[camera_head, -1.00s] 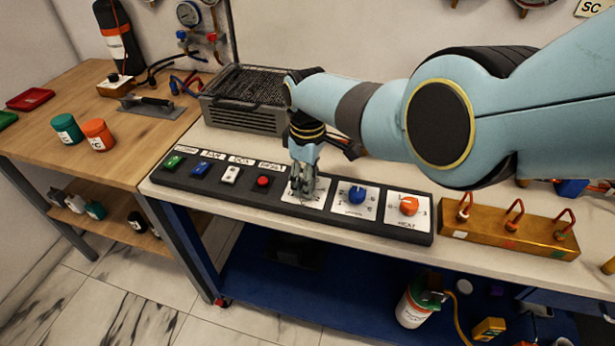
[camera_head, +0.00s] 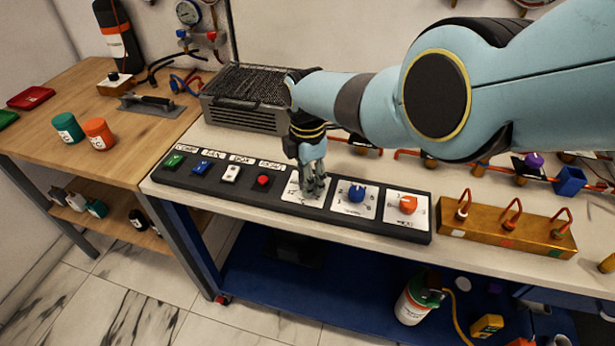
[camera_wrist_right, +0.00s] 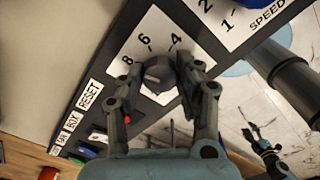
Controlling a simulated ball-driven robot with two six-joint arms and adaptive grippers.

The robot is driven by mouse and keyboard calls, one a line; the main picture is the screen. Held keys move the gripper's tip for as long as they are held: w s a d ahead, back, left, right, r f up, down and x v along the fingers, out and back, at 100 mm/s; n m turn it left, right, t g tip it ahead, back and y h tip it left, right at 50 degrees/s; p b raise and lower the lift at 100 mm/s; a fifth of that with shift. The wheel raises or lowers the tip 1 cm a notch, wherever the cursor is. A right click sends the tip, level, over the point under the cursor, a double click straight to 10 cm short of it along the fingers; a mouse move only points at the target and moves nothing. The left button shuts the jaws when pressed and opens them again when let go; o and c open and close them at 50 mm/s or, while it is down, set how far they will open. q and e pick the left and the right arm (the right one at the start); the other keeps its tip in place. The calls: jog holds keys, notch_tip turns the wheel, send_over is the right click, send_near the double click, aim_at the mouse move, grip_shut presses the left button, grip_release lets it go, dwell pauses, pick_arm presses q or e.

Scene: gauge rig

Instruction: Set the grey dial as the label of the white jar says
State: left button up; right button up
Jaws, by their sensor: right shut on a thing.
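The grey dial (camera_wrist_right: 157,75) sits on a white plate printed 8, 6 and 4 in the right wrist view. My right gripper (camera_wrist_right: 163,72) is shut on it, a finger on each side. In the head view the right gripper (camera_head: 315,186) stands over the dial's white plate (camera_head: 294,194) and mostly hides the dial. I cannot make out which number the dial points to. Small pale containers (camera_head: 76,203) stand on the lower shelf at left; I cannot tell whether one is the white jar, and no label there is readable. What seems my left gripper (camera_wrist_right: 250,133) hangs low in the wrist view.
A blue dial (camera_head: 357,193) and an orange dial (camera_head: 408,204) sit right of the grey one. A red button (camera_head: 263,181) and several switches lie left. A brass block (camera_head: 510,226) with red hooks stands farther right. A teal jar (camera_head: 67,128) and orange jar (camera_head: 98,134) stand on the wooden table.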

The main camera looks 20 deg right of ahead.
jog(key=shift+r+n, duration=0.1)
jog(key=shift+n, duration=0.6)
jog(key=o, duration=1.1)
jog(key=shift+o, duration=0.2)
notch_tip(320, 180, up, 12)
